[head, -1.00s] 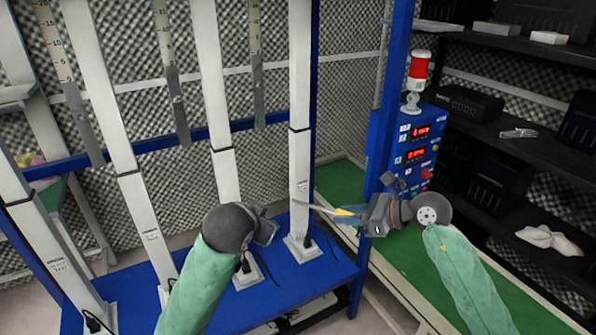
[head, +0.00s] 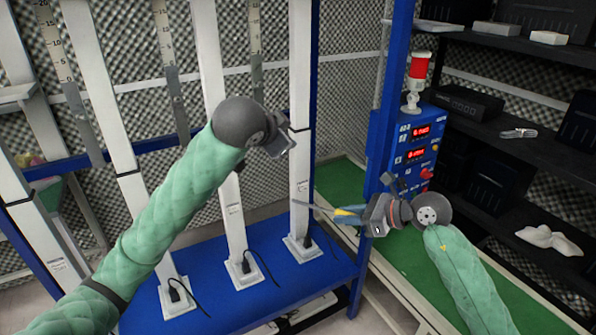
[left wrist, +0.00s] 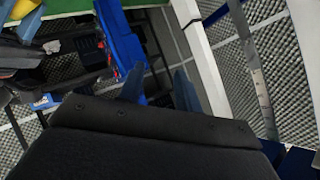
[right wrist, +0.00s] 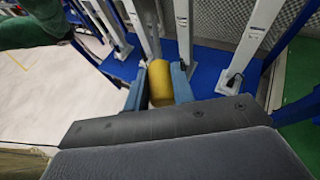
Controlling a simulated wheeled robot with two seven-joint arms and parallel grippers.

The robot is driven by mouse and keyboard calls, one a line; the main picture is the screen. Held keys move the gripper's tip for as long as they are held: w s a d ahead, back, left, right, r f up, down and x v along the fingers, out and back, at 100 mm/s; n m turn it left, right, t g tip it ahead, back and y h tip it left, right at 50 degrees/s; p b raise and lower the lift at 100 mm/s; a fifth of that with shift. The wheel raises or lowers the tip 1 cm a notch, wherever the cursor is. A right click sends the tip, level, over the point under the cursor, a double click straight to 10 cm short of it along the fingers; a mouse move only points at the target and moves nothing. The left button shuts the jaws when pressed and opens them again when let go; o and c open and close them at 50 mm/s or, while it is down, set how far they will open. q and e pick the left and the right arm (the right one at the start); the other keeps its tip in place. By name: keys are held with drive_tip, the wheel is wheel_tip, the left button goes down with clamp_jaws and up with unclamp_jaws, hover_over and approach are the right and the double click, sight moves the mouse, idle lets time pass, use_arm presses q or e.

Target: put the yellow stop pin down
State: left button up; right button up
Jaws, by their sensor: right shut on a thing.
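The yellow stop pin (head: 346,211) is in my right gripper (head: 350,216), in front of the rightmost white column, above the blue bench and near the green strip. In the head view a thin grey rod sticks out to the left from it. In the right wrist view its yellow cylindrical handle (right wrist: 160,84) sits between the two blue fingers, which close on it from both sides. My left gripper (head: 283,139) is raised in front of the white columns. In the left wrist view its two blue fingers (left wrist: 160,88) stand apart with nothing between them.
The blue bench (head: 215,300) carries several white columns (head: 300,165) with black cables at their feet. A blue control box (head: 408,150) with red displays and a red beacon (head: 419,66) stands right. Dark shelves (head: 530,150) fill the far right. The green surface (head: 405,265) has free room.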

use_arm(q)
wheel_tip(320, 180, up, 2)
drive_tip(key=m, duration=0.1)
drive_tip(key=m+g+h, duration=0.2)
drive_tip(key=m+g, duration=0.8)
drive_tip(key=m, duration=0.1)
approach(321, 209)
drive_tip(key=x, duration=0.8)
drive_tip(key=shift+w+d+f, duration=0.1)
drive_tip(key=shift+d+f, duration=0.15)
drive_tip(key=shift+d, duration=0.15)
drive_tip(key=shift+c, duration=0.2)
